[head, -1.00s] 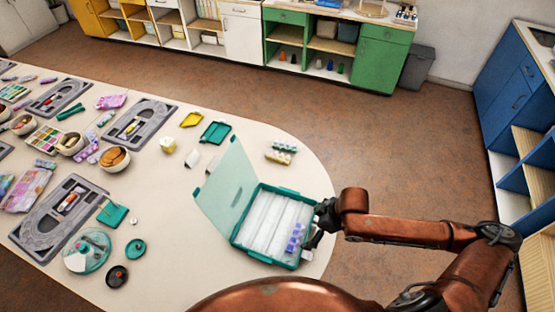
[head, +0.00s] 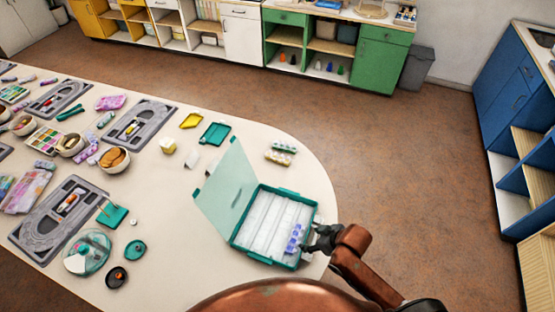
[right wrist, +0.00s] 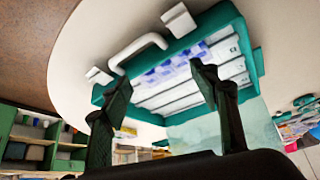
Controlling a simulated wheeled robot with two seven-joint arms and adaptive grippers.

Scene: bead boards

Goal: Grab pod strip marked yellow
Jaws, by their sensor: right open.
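Two small pod strips lie on the table beyond the teal case, one with green tones (head: 286,147) and one with yellowish tones (head: 277,158). Their markings are too small to read. The teal case (head: 268,261) stands open at the table's right end, its clear lid (head: 226,190) tilted up on the left. A blue-purple pod strip (head: 294,239) lies inside at its right side. My right gripper (head: 314,243) is open and empty at the case's right edge. In the right wrist view, its spread fingers (right wrist: 161,76) show in front of the case (right wrist: 180,50) and its white handle (right wrist: 138,51). My left gripper is out of view.
A teal tray (head: 215,133), a yellow tray (head: 191,120) and grey bead boards (head: 138,125) lie to the left. Bowls and a round clear container (head: 87,252) stand farther left. The table's rounded right edge is close to the case. Bare table surrounds the two far strips.

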